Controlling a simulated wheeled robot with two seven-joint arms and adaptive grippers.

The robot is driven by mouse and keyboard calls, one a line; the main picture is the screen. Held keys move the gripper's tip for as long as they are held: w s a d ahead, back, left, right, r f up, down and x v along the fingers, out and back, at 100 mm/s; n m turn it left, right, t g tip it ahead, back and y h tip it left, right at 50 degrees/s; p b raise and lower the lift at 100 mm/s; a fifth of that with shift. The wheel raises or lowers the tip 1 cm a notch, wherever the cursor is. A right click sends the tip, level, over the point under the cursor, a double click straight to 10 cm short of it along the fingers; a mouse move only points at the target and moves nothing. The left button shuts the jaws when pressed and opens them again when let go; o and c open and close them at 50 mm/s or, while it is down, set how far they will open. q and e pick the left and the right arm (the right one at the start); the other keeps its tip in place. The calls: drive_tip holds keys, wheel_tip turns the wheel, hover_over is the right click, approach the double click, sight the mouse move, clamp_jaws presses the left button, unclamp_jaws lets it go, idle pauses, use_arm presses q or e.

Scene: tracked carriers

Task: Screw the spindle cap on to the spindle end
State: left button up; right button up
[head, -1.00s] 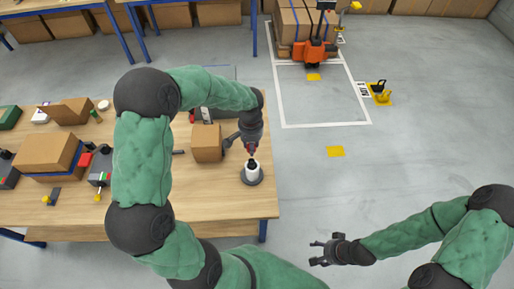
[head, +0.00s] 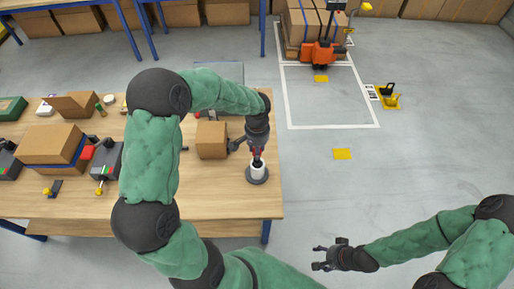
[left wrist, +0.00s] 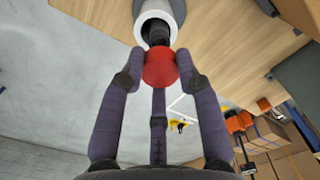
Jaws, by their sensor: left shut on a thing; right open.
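The spindle cap is a red round piece (left wrist: 160,70) held between the fingertips of my left gripper (head: 256,152), which is shut on it. In the left wrist view the dark spindle end (left wrist: 156,33) stands out of a white collar and meets or nearly meets the cap; I cannot tell whether the threads engage. In the head view the cap is right above the white spindle body (head: 257,170), which stands upright on a round grey base near the table's right edge. My right gripper (head: 324,258) is open and empty over the floor.
A small cardboard box (head: 211,141) stands on the wooden table (head: 215,195), just left of the spindle. More boxes and grey devices fill the table's left side. The floor right of the table is clear up to a loaded orange pallet truck (head: 322,54).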

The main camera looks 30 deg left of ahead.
use_arm(q)
drive_tip(key=shift+f+b, duration=0.45)
drive_tip(key=shift+f, duration=0.4)
drive_tip(key=shift+f+b, duration=1.25)
drive_tip(key=shift+f, duration=0.2)
idle(1.3)
drive_tip(key=o, duration=0.9)
drive_tip(key=shift+r, duration=0.15)
wheel_tip(320, 180, up, 12)
drive_tip(key=shift+f, duration=0.1)
idle(0.3)
